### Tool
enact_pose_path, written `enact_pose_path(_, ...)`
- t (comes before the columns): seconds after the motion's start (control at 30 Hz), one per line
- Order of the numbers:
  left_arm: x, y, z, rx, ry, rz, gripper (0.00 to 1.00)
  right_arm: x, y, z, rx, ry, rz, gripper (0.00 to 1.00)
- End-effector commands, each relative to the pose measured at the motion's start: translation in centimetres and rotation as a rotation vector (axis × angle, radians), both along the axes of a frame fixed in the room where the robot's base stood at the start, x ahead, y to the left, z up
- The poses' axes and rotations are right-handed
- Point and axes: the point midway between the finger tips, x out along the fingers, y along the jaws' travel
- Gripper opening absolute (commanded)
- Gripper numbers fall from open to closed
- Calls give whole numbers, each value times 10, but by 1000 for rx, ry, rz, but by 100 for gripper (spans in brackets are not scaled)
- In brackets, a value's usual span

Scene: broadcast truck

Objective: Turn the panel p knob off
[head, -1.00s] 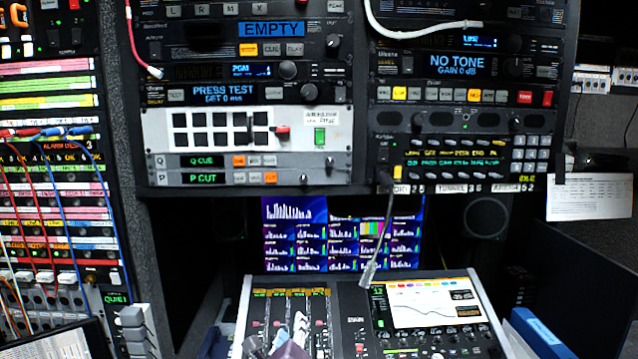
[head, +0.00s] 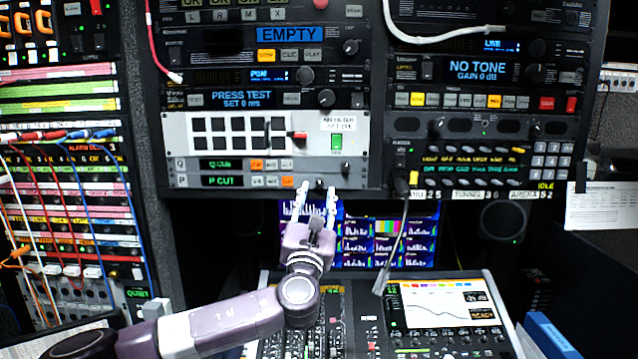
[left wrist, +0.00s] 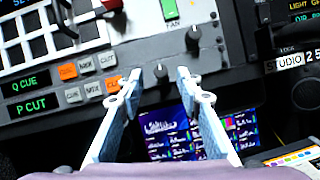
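Panel P (head: 222,181) is the lowest strip of the rack, with a green "P CUT" display; it also shows in the left wrist view (left wrist: 30,105). Its small dark knob (left wrist: 163,69) sits right of the lit orange button, and shows in the head view (head: 319,184) too. My left gripper (head: 317,194) is raised below and in front of this knob. In the left wrist view its two fingers (left wrist: 158,78) are open, spread either side of the knob. Whether they touch it I cannot tell. My right gripper is not in view.
Panel Q (head: 220,165) lies directly above, with its own knob (head: 345,168). A green fan switch (head: 336,141) and red switch (head: 299,135) are higher. A gooseneck microphone (head: 391,245) hangs to the right. A mixing console (head: 440,345) and screen (head: 405,255) are below.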

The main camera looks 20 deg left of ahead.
Motion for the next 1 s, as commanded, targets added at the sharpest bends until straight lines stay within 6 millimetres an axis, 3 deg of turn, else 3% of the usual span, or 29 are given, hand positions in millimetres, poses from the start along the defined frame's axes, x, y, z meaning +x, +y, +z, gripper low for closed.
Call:
enact_pose_path(0.2, 17, 3, 8, -1, 0, 0, 33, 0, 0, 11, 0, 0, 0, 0)
enact_pose_path(0.53, 20, 3, 7, -2, 0, -2, 33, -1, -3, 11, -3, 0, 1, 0)
enact_pose_path(0.83, 20, 3, 7, -2, 0, -2, 0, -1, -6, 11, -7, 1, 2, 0)
enact_pose_path(1.0, 19, 3, 7, -4, -1, -2, 0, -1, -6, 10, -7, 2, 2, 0)
